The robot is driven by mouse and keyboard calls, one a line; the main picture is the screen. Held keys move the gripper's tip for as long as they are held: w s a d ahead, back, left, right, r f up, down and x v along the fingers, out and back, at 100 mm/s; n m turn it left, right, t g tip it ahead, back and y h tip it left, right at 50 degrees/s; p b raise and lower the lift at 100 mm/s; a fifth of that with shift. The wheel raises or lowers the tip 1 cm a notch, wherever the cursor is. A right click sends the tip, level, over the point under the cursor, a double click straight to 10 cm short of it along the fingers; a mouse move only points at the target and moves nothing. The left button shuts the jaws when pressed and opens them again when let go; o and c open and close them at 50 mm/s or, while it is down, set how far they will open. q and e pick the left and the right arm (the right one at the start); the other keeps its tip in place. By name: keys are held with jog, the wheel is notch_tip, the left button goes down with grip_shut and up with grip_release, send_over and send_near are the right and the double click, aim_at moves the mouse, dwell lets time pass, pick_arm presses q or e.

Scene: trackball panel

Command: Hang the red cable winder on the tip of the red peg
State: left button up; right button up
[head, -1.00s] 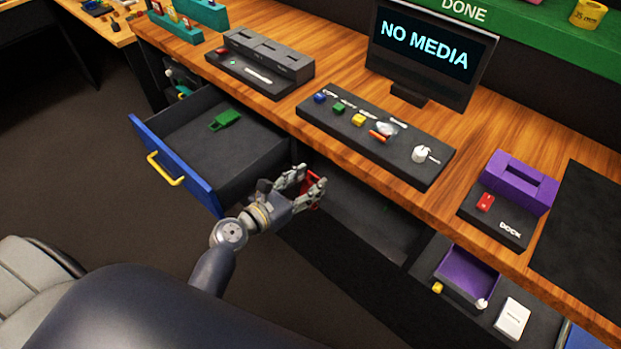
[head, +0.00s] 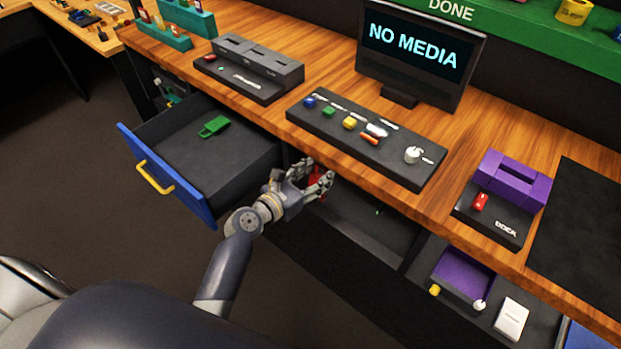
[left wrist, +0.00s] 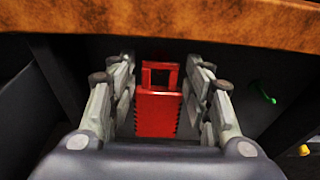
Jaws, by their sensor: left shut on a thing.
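The red cable winder (left wrist: 158,112) is a flat red block with ridged sides and an open loop at its far end. It sits between the fingers of my left gripper (left wrist: 162,75), which is shut on it. In the head view my left gripper (head: 320,182) is at the opening under the desk edge, right of the open drawer. Only a bit of the red winder (head: 315,174) shows there between the fingers. I cannot make out the red peg in either view. My right gripper is not in view.
The desk edge (left wrist: 170,28) runs just above the gripper. The open drawer (head: 187,202) holds a green winder-like piece (head: 213,126). A small green hook (left wrist: 263,92) is inside the dark recess on the right. A purple tray (head: 448,272) lies further right.

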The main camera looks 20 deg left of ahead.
aim_at(323, 169)
pick_arm(q)
jog(key=shift+b+x, duration=0.3)
jog(key=shift+x, duration=0.75)
jog(key=shift+w+d+f, duration=0.2)
jog(key=shift+w+f, duration=0.05)
jog(key=shift+w, duration=0.25)
jog(key=o, duration=1.1)
jog(key=shift+o, duration=0.2)
